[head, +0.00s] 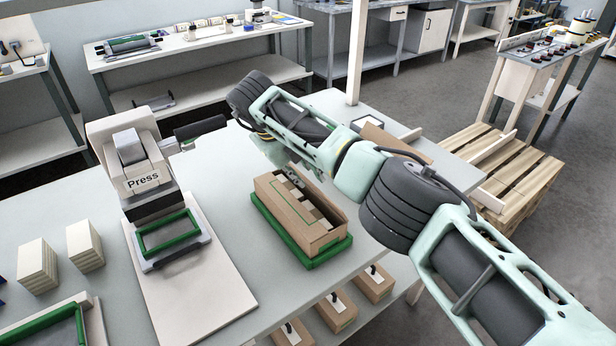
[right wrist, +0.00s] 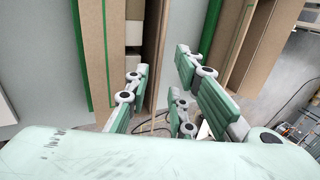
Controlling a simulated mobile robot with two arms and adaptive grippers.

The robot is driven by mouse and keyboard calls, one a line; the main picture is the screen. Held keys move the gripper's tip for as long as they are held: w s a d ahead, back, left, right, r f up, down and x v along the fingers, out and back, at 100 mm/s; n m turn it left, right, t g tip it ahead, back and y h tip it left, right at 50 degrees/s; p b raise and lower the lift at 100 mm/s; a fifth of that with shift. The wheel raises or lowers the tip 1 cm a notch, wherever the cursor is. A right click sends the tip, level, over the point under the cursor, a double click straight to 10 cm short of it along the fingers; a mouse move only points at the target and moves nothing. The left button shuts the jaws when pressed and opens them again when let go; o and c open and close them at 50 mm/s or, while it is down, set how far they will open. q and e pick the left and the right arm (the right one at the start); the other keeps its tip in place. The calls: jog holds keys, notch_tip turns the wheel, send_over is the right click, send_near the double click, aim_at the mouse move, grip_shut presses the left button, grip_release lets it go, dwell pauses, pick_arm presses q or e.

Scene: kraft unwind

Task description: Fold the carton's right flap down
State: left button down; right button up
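The carton (head: 322,238) is a long brown box in a green tray (head: 330,254) on the grey table. Pale blocks show in its open top, and a panel with a green line lies along its left side. My right arm reaches over it from the right and hides its far right side. Part of my right gripper (head: 294,177) shows at the carton's far end. In the right wrist view, the gripper (right wrist: 162,88) is open, its fingers apart, with the carton's brown edge (right wrist: 155,45) close to the left finger. I cannot tell whether they touch. My left gripper is out of view.
A press (head: 140,165) stands left of the carton on a pale board (head: 200,290). Stacks of cream blocks (head: 38,265) and a green-rimmed tray (head: 50,330) lie farther left. A brown board (head: 395,143) lies behind my arm. Small cartons (head: 336,308) sit below the table edge.

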aim_at(309, 181)
jog(key=x, duration=0.3)
jog(key=shift+w+f+p, duration=0.1)
jog(key=shift+f+p, duration=0.1)
jog(key=shift+p, duration=0.1)
jog(key=shift+w+d+f, duration=0.1)
jog(key=shift+f, duration=0.1)
jog(key=c, duration=0.5)
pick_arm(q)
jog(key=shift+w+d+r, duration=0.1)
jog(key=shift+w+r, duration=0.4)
pick_arm(e)
grip_shut()
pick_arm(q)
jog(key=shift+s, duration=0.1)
